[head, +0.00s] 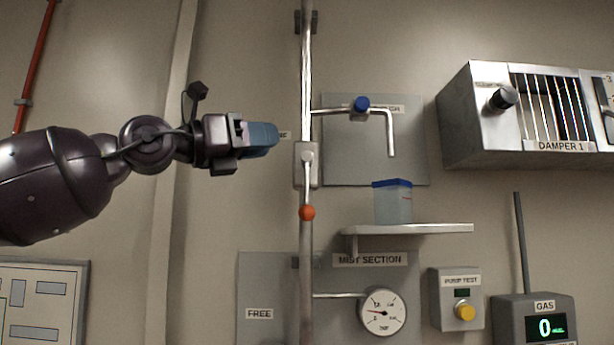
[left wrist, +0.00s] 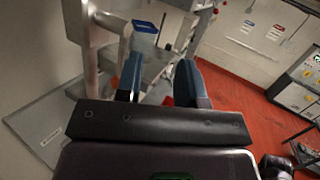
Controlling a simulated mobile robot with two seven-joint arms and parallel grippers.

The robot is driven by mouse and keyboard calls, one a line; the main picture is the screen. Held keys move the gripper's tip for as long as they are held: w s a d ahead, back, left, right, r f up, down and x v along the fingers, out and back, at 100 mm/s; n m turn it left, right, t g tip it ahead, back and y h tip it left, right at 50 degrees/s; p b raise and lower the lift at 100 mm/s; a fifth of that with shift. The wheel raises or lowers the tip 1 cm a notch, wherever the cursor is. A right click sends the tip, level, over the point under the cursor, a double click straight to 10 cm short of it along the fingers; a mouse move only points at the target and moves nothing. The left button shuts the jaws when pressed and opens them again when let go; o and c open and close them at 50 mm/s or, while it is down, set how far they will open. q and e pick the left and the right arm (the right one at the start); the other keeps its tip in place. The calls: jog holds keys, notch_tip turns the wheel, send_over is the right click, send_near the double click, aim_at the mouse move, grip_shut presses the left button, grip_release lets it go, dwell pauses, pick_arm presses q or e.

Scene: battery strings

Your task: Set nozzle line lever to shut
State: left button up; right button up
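The lever (head: 307,185) is a thin metal arm ending in an orange ball knob (head: 307,212). It hangs straight down from a grey valve block (head: 306,165) on a vertical pipe (head: 306,80). My left gripper (head: 270,138) is left of the pipe, a little above the valve block, apart from the lever in the head view. In the left wrist view its two blue fingers (left wrist: 158,80) stand apart with nothing clearly held. A small orange patch beside the left finger there may be the knob. A label behind the fingertips is partly hidden. My right gripper is not in view.
A blue-knobbed tap (head: 361,104) with a bent spout branches right from the pipe. A blue-lidded container (head: 392,202) stands on a shelf (head: 410,229). Below are a round gauge (head: 383,311) and a "FREE" label (head: 259,314). A damper box (head: 480,120) juts out at right.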

pick_arm(q)
jog(key=w+a+f+y, duration=0.1)
jog(key=w+f+y, duration=0.2)
jog(key=p, duration=0.2)
send_over(307, 204)
jog(key=shift+w+f+t, duration=0.3)
jog(key=shift+f+t, duration=0.1)
grip_shut()
dwell(0.3)
